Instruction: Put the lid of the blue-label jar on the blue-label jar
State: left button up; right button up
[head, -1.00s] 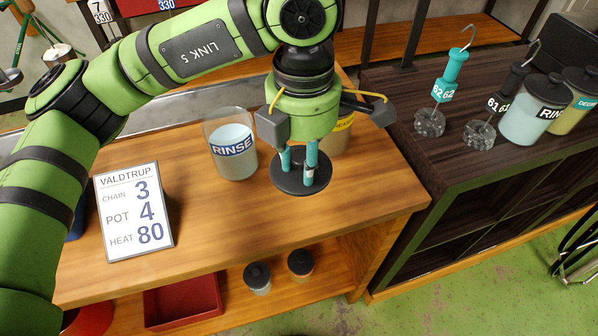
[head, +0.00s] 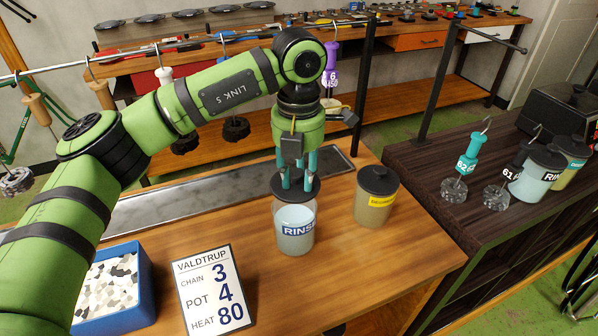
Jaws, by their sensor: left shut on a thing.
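The blue-label jar (head: 296,240) is clear with pale contents and a blue RINSE label. It stands upright on the wooden bench, open side up under the lid. My left gripper (head: 297,180) points down directly over it, its teal fingers shut on the dark round lid (head: 283,190). The lid is about level and lined up over the jar's mouth, at or just above the rim. I cannot tell whether lid and rim touch. My right gripper is not in view.
A yellow-label jar (head: 372,211) with a dark lid stands close on the right. A sign card (head: 212,290) and a blue bin of chips (head: 145,290) are at the front left. Hooked weights and more jars stand on the dark cabinet (head: 425,165) at right.

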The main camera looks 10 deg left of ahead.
aim_at(296, 174)
pick_arm(q)
jog(key=shift+s+a+f+b, duration=0.15)
jog(key=shift+f+b, duration=0.55)
jog(key=shift+f, duration=0.8)
jog(key=shift+f+b, duration=1.05)
jog(key=shift+f, duration=0.25)
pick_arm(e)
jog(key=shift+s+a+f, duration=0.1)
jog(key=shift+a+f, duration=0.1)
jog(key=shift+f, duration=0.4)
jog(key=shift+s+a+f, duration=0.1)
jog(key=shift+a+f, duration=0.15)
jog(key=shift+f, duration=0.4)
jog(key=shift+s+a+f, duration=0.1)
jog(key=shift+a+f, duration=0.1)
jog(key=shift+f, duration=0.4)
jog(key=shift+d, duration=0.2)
pick_arm(q)
jog(key=o, duration=1.1)
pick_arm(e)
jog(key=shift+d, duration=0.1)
